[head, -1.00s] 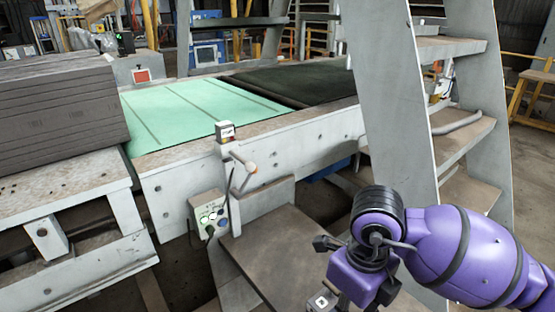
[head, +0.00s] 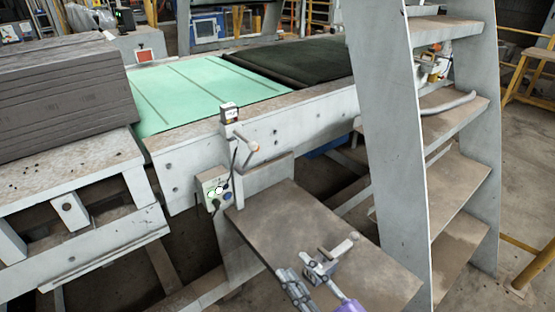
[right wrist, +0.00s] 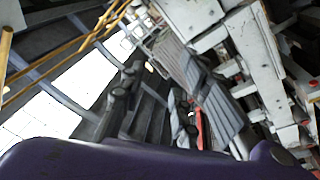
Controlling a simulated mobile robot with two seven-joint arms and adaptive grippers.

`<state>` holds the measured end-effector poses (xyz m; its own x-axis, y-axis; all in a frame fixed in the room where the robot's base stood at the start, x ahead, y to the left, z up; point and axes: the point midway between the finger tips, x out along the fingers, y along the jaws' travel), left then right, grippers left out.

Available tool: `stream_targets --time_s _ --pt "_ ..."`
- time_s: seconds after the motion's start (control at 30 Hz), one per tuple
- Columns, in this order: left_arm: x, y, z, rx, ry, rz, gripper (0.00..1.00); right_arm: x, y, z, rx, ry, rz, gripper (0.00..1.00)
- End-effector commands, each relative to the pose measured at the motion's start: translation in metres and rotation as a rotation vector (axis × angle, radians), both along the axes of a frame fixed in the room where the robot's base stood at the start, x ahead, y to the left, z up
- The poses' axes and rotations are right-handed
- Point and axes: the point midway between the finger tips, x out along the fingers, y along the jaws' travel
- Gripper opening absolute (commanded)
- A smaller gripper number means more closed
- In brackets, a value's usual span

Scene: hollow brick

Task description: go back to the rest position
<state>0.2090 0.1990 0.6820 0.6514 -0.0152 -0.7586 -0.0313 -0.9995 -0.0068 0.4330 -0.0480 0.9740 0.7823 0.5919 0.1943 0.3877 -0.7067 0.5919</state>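My right gripper (head: 313,262) is low in the head view, in front of the brown platform plate (head: 290,225). Its grey fingers stand apart, and I see nothing held between them. A bit of my purple right arm shows below it at the bottom edge. My left gripper is not in view. In the right wrist view a purple part of my arm fills the bottom, and that view is steeply tilted.
A pale grey ladder (head: 388,150) stands at right. A stack of dark grey slabs (head: 65,95) lies at left. Bare floor (head: 528,190) shows at far right.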

Motion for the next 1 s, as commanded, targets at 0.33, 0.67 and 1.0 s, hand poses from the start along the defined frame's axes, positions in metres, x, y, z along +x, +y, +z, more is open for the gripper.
stream_targets --time_s 0.33,0.67,1.0 --pt "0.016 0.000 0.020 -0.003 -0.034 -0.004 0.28 -0.102 -0.130 -0.195 0.203 0.804 -0.583 0.30" --pt "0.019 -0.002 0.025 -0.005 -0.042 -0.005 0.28 -0.192 -0.148 -0.260 0.277 1.123 -0.732 0.30" --pt "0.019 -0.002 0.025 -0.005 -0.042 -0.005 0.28 -0.192 -0.148 -0.260 0.277 1.123 -0.732 0.30"
